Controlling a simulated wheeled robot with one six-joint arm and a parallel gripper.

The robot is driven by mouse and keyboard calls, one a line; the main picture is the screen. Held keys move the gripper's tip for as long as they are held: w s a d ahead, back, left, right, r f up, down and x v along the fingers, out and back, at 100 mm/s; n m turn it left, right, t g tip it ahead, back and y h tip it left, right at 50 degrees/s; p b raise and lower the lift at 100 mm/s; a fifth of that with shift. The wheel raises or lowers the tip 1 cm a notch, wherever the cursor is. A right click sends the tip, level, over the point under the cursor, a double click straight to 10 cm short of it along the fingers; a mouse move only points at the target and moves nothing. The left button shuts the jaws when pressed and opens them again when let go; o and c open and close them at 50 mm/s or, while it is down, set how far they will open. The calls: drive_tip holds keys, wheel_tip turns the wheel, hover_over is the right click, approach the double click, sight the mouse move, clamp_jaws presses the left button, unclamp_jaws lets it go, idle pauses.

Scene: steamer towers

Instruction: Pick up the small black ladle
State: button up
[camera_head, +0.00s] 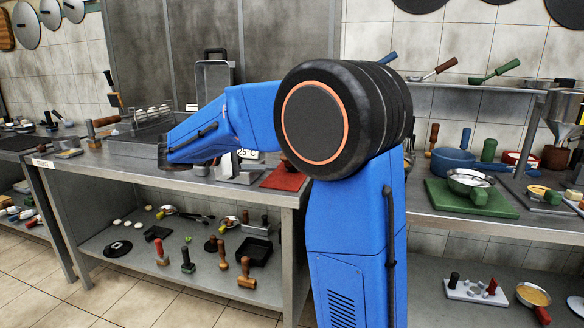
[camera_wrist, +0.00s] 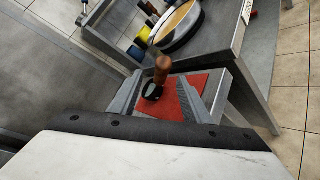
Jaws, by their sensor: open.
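My gripper (camera_wrist: 162,86) is open, its two grey fingers spread apart in the wrist view. Between them in that view, beyond the fingertips, is a small tool with a brown wooden handle and a dark head (camera_wrist: 153,92) on a red mat (camera_wrist: 180,108). Nothing is visibly held. I cannot surely pick out the small black ladle; a dark long-handled utensil (camera_head: 192,215) lies on the lower shelf.
The red mat also shows on the left counter (camera_head: 284,180), beside my arm. The lower shelf (camera_head: 140,262) holds several small tools and pans. The right counter carries a blue pot (camera_head: 452,162) and a green board (camera_head: 440,192). My arm hides the middle.

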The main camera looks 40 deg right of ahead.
drive_tip(key=x, duration=0.4)
drive_tip(key=shift+s+d+f, duration=0.2)
drive_tip(key=shift+d+f, duration=0.05)
drive_tip(key=shift+d, duration=0.1)
clamp_jaws()
drive_tip(key=shift+r, duration=0.15)
drive_tip(key=s+a+r, duration=0.3)
drive_tip(key=s+a, duration=0.8)
drive_tip(key=a, duration=0.3)
drive_tip(key=shift+a+r, duration=0.1)
